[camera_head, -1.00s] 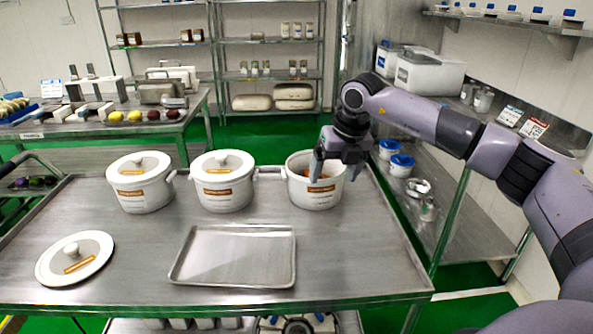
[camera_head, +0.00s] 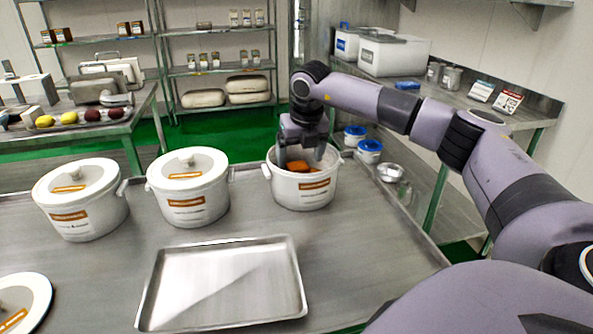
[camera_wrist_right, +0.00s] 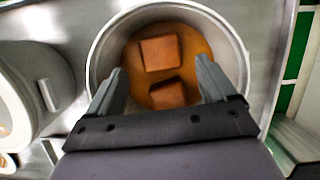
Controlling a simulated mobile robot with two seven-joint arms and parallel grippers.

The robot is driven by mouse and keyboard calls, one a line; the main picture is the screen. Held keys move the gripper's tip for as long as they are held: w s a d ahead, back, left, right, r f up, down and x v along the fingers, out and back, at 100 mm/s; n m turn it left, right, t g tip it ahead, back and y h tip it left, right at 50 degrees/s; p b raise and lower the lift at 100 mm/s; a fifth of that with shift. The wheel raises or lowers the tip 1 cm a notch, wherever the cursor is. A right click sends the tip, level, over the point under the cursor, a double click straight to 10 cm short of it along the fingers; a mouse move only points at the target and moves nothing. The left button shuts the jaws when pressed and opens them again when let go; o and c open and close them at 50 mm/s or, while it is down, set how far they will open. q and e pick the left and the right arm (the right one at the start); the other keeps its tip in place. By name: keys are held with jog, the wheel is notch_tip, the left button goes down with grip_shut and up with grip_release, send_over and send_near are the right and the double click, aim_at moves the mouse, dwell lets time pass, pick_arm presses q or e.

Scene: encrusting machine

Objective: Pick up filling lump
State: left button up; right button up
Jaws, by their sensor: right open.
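An open white pot (camera_head: 302,190) stands on the steel table at the right of a row of pots. Inside it, orange-brown filling lumps show; one lump (camera_head: 298,166) is visible in the head view. In the right wrist view, one lump (camera_wrist_right: 160,53) lies toward the far side and another lump (camera_wrist_right: 168,95) lies nearer, partly hidden by my gripper. My right gripper (camera_head: 301,160) points down at the pot mouth, open, with its fingers apart and nothing held. It also shows in the right wrist view (camera_wrist_right: 160,75). My left gripper is not in view.
Two lidded white pots (camera_head: 82,208) (camera_head: 190,192) stand to the left of the open pot. An empty metal tray (camera_head: 225,285) lies in front. A loose lid (camera_head: 20,300) lies at the front left. Shelves with containers stand behind.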

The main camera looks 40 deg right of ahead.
aim_at(298, 165)
jog(key=x, duration=0.4)
jog(key=shift+w+d, duration=0.2)
jog(key=shift+d, duration=0.05)
jog(key=c, duration=1.2)
jog(key=shift+o, duration=0.2)
jog(key=shift+r, duration=0.15)
